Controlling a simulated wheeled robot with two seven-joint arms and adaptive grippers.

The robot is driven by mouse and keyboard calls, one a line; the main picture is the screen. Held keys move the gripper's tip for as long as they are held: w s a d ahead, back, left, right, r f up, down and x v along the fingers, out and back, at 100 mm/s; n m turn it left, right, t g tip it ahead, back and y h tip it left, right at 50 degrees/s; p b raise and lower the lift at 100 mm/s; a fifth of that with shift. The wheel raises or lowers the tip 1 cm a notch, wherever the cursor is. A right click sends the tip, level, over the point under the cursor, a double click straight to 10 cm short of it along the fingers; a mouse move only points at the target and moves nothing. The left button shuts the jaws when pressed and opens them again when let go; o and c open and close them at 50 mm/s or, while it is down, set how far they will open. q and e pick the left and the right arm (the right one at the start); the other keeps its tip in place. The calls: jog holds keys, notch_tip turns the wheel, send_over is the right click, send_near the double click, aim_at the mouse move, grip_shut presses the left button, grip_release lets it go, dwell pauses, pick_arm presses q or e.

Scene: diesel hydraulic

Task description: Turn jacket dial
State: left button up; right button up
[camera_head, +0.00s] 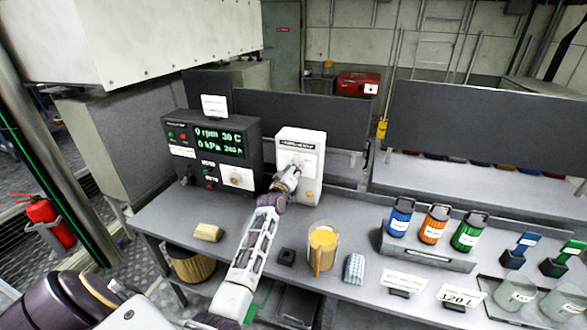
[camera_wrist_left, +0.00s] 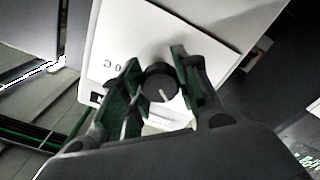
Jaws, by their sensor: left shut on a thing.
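A white control box (camera_head: 313,145) stands on the grey bench, against the dark back panel. My left gripper (camera_head: 287,178) reaches its front face and covers the dial there in the head view. In the left wrist view the round black dial (camera_wrist_left: 158,82) shows a white pointer line toward the lower part of the picture. It sits between the two green-lined fingers of my left gripper (camera_wrist_left: 156,66), which are shut on it. The white box face (camera_wrist_left: 120,35) fills the space behind. My right gripper is not in view.
A dark display unit (camera_head: 222,152) with green digits stands left of the box. A jug of yellow liquid (camera_head: 322,243), a checked cloth (camera_head: 354,268), a yellow block (camera_head: 208,232) and a small black block (camera_head: 287,256) lie nearby. Coloured bottles (camera_head: 435,224) stand to the right.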

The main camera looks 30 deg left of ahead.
pick_arm(q)
jog(key=shift+a+r+n, duration=0.1)
jog(key=shift+r+n, duration=0.05)
jog(key=shift+n, duration=0.55)
jog(key=o, duration=1.1)
jog(key=shift+c, duration=0.2)
jog(key=v, duration=1.2)
